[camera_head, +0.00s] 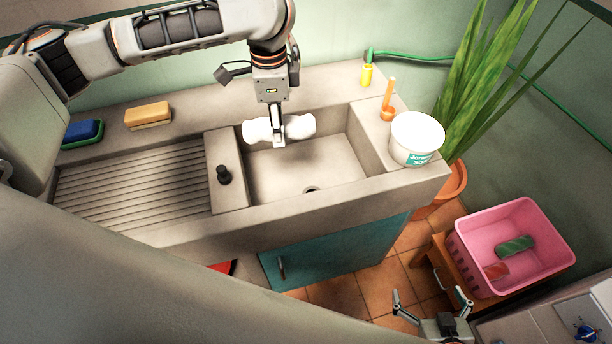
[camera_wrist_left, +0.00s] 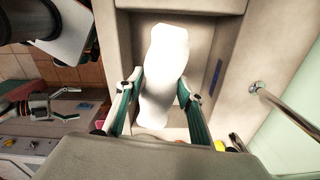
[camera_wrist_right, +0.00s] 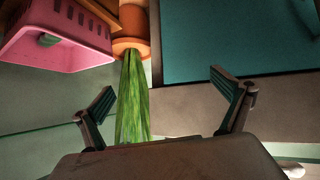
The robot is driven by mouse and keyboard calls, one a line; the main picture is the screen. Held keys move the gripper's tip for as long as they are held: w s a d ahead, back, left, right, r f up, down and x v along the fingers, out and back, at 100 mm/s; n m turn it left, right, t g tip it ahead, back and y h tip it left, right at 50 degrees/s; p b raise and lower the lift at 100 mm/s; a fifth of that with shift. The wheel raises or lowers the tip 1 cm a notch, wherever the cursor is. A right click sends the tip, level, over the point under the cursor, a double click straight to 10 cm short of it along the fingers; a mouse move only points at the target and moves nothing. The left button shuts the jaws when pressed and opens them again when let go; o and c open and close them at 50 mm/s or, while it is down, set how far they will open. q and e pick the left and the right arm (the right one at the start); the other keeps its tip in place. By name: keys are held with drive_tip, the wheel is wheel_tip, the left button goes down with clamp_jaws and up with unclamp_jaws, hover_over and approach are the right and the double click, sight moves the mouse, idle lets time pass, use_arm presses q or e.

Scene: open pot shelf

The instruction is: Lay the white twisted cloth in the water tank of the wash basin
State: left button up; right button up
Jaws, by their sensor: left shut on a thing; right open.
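The white twisted cloth (camera_head: 298,127) is in my left gripper (camera_head: 278,142), which is shut around its middle. In the head view it is over the back left part of the wash basin's water tank (camera_head: 310,170), apart from the floor of the tank as far as I can tell. In the left wrist view the cloth (camera_wrist_left: 165,70) lies between the two fingers, with the tank walls around it. My right gripper (camera_head: 432,305) is open and empty, low at the front right, away from the basin; its spread fingers also show in the right wrist view (camera_wrist_right: 165,115).
A white tub (camera_head: 416,138) and an orange scoop (camera_head: 388,105) stand on the basin's right rim. The ribbed drainboard (camera_head: 135,185) is clear. A yellow block (camera_head: 148,115) lies behind it. A pink basket (camera_head: 510,245) and a tall plant (camera_head: 480,80) are at the right.

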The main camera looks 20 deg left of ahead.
use_arm(q)
drive_tip(key=m, duration=0.2)
drive_tip(key=w+d+f+m, duration=0.1)
drive_tip(key=m, duration=0.2)
drive_tip(key=w+f+m, duration=0.1)
drive_tip(key=m, duration=0.2)
drive_tip(key=shift+w+d+f, duration=0.15)
drive_tip(key=shift+d+f, duration=0.05)
drive_tip(key=shift+d, duration=0.15)
drive_tip(key=m, duration=0.2)
drive_tip(key=f+m, duration=0.1)
drive_tip(key=m, duration=0.1)
drive_tip(key=shift+w+d, duration=0.35)
drive_tip(key=shift+w, duration=0.05)
drive_tip(key=f+m, duration=0.1)
drive_tip(key=m, duration=0.3)
drive_tip(key=b, duration=0.3)
hover_over(299, 185)
wheel_tip(299, 185, down, 15)
drive_tip(key=shift+s+f, duration=0.1)
drive_tip(key=shift+f, duration=0.1)
drive_tip(key=shift+f+b, duration=0.7)
drive_tip(key=shift+f, duration=1.8)
use_arm(e)
drive_tip(key=shift+w+a+f+y, duration=0.15)
drive_tip(key=shift+w+a+f, duration=0.1)
drive_tip(key=shift+a+f, duration=0.25)
drive_tip(key=shift+w+a+f+y, duration=0.2)
drive_tip(key=shift+a+f, duration=0.1)
drive_tip(key=shift+f, duration=0.4)
